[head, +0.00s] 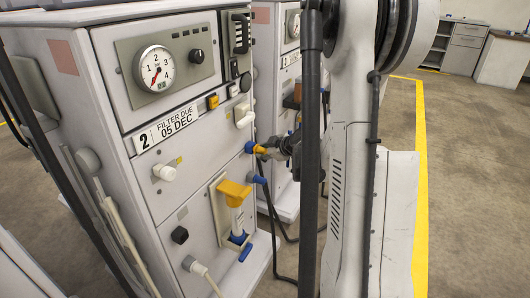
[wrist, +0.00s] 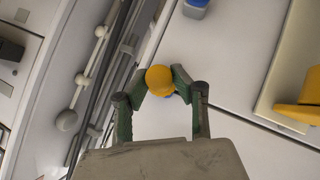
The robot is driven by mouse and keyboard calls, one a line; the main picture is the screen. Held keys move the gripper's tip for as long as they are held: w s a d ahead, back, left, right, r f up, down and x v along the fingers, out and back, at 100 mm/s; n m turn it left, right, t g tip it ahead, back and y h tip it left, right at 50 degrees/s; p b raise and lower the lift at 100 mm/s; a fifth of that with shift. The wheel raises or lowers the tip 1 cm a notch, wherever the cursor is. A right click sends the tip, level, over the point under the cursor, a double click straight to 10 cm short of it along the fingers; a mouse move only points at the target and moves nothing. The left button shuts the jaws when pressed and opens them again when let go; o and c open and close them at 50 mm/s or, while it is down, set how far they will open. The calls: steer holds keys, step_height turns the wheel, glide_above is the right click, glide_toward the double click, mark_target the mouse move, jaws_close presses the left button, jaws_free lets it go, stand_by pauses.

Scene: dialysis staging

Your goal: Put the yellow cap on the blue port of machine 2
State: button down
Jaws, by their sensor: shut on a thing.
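Machine 2 (head: 120,190) is the white cabinet labelled "2 FILTER DUE 05 DEC". Its blue port (head: 249,147) sticks out near the right edge of the front panel. The yellow cap (head: 260,149) is at the port's outer end, in line with it; I cannot tell whether it is fully seated. My gripper (head: 268,150) is shut on the cap from the right. In the wrist view the cap (wrist: 159,78) is round between the fingertips of my gripper (wrist: 160,82), with a sliver of blue showing at its lower edge.
Below the port is a blue connector (head: 257,180) with a dark hose. A yellow-topped holder (head: 235,192) projects from the lower panel. A second machine (head: 288,70) stands behind. Open floor lies right, past the yellow line (head: 421,180).

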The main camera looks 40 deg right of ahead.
steer(key=shift+w+a, duration=0.15)
steer(key=shift+w, duration=0.15)
steer(key=c, duration=1.4)
jaws_free()
steer(key=shift+o, duration=0.2)
steer(key=v, duration=1.2)
steer(key=shift+w+a+r, duration=0.1)
